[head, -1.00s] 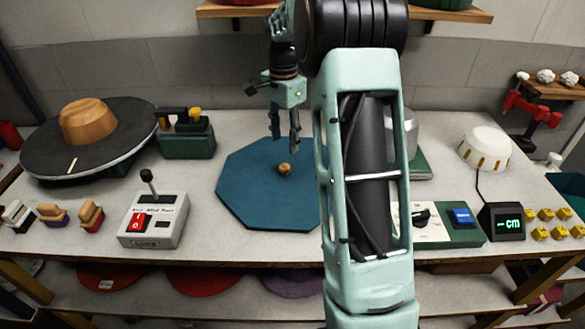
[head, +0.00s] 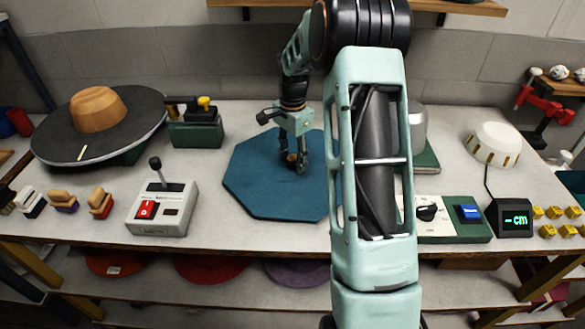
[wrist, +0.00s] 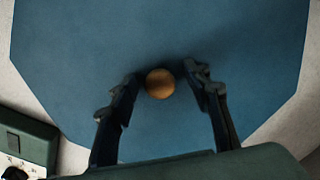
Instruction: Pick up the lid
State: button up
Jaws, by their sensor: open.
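The flat blue octagonal piece (head: 255,190), which looks like the lid, lies on the bench with a small round wooden knob (head: 291,158) near its middle. In the wrist view the blue surface (wrist: 80,50) fills most of the picture, and the wooden knob (wrist: 160,83) shows whole. My gripper (head: 294,165) points down over the piece; it also shows in the wrist view (wrist: 164,80). Its fingers are open, one on each side of the knob, with a visible gap to both. In the head view the fingers partly hide the knob, and my arm covers the piece's right edge.
A grey box with a lever and red switch (head: 163,208) stands left of the blue piece. A dark green device (head: 195,132) and a round dark stand with a wooden hat form (head: 97,110) are further left. A control panel (head: 455,230) lies to the right.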

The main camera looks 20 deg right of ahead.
jog(key=shift+c, duration=0.5)
grip_shut()
jog(key=shift+r, duration=0.15)
